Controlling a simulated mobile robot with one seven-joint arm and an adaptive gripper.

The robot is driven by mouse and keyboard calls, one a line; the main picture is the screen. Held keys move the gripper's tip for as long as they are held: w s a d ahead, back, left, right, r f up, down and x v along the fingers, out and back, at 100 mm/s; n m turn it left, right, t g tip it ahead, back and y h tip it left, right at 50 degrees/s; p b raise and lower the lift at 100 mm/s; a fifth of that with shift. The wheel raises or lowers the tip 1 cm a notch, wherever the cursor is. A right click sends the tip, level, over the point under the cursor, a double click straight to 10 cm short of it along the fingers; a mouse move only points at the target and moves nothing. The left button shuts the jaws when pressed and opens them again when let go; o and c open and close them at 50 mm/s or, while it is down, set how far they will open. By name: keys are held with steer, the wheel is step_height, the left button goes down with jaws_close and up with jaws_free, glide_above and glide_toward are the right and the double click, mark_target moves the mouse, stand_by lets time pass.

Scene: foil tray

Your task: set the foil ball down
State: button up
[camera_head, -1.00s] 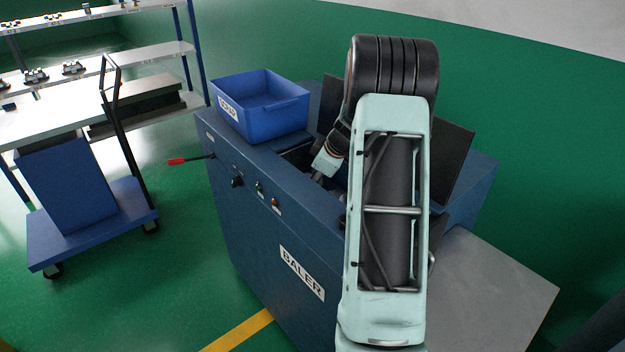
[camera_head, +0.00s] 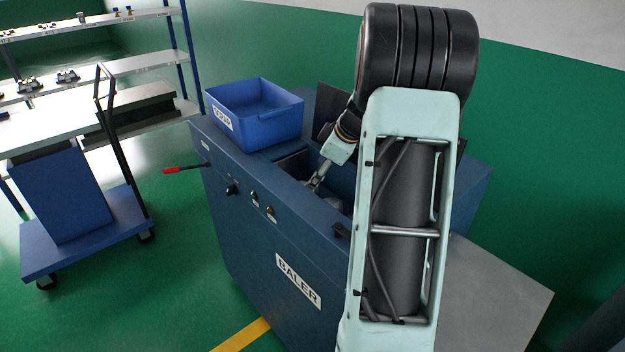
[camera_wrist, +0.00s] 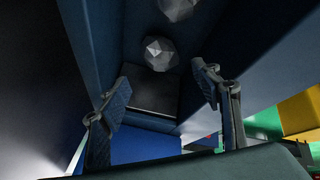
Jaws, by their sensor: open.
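Two grey faceted foil balls show in the wrist view: one foil ball (camera_wrist: 161,53) lies beyond my fingertips, and a second foil ball (camera_wrist: 178,8) is cut by the top edge. I cannot tell which one the task means. My gripper (camera_wrist: 160,90) is open, with its two fingers wide apart and nothing between them. In the head view my gripper (camera_head: 314,184) points down into the open chamber of the blue baler (camera_head: 260,220). The balls are mostly hidden there by the chamber wall and my arm.
A blue scrap bin (camera_head: 255,115) stands on the baler's top, left of the chamber. A red-tipped lever (camera_head: 175,170) sticks out at the left. A trolley (camera_head: 85,240) and shelves (camera_head: 150,62) stand further left. A grey plate (camera_head: 495,295) lies at the right.

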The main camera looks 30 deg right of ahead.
steer(key=shift+v, duration=1.2)
